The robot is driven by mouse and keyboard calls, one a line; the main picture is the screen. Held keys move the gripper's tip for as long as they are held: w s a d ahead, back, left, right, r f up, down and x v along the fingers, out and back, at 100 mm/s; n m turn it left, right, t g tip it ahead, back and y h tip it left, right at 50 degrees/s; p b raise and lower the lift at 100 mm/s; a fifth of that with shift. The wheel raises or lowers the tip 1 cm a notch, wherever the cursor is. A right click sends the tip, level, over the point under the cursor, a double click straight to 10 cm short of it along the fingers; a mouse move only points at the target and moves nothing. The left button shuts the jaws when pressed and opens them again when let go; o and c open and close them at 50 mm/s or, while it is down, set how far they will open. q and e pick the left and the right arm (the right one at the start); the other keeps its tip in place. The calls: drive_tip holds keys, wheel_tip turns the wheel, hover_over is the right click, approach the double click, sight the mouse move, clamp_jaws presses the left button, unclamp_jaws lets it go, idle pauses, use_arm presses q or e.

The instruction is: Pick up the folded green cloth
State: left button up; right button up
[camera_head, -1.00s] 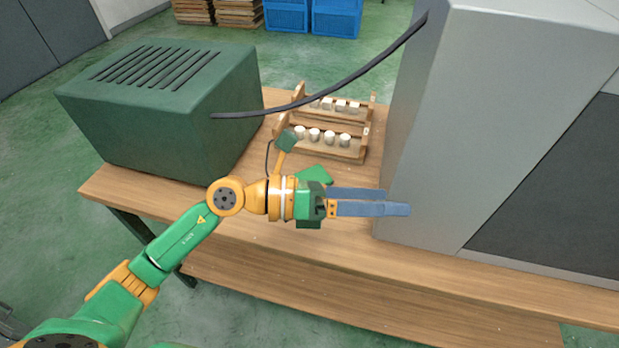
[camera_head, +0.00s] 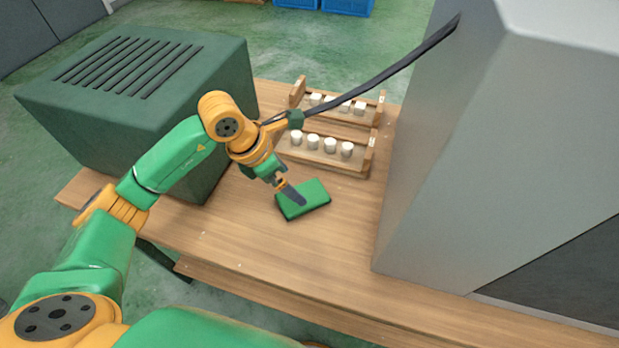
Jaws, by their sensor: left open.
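The folded green cloth (camera_head: 314,196) lies flat on the wooden bench top (camera_head: 250,225), between the green box and the large grey cabinet. My left gripper (camera_head: 297,198) points down at the cloth from the upper left. Its blue-grey fingers overlap the left part of the cloth in the picture. The gripper is open, and I see no cloth held between its fingers. I cannot tell whether the fingertips touch the cloth. My right gripper is not in view.
A dark green vented box (camera_head: 140,100) stands on the left of the bench. A grey cabinet (camera_head: 480,140) fills the right. A wooden rack (camera_head: 330,160) with several white pieces stands behind the cloth. A black cable (camera_head: 385,77) spans above it. The bench front is clear.

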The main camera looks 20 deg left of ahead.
sight(300, 192)
use_arm(q)
drive_tip(key=p+x, duration=0.1)
drive_tip(key=x, duration=0.5)
drive_tip(key=shift+s+f+p, duration=0.1)
drive_tip(key=shift+f+p, duration=0.25)
drive_tip(key=shift+p, duration=0.05)
drive_tip(key=shift+f, duration=0.15)
drive_tip(key=c, duration=1.1)
drive_tip(key=shift+r, duration=0.3)
wheel_tip(300, 192, up, 3)
drive_tip(key=shift+f+b, duration=0.25)
drive_tip(key=shift+b, duration=0.6)
drive_tip(key=s+r, duration=0.1)
drive_tip(key=s+a+r, duration=0.1)
drive_tip(key=r, duration=0.1)
drive_tip(key=s+r, duration=0.1)
drive_tip(key=shift+a+r, duration=0.25)
drive_tip(key=shift+a, duration=0.1)
drive_tip(key=s+r+m+g+y, duration=0.1)
drive_tip(key=s+m+g, duration=0.1)
drive_tip(key=m, duration=0.6)
drive_tip(key=s+r+m+g+y, duration=0.1)
drive_tip(key=s+r+m+g, duration=0.1)
drive_tip(key=m, duration=0.7)
drive_tip(key=s+a+r+m+g+y, duration=0.1)
drive_tip(key=s+m+g, duration=0.2)
drive_tip(key=m, duration=0.6)
drive_tip(key=shift+s+r+g+y, duration=0.2)
drive_tip(key=shift+s+g+y, duration=0.1)
drive_tip(key=shift+s, duration=0.25)
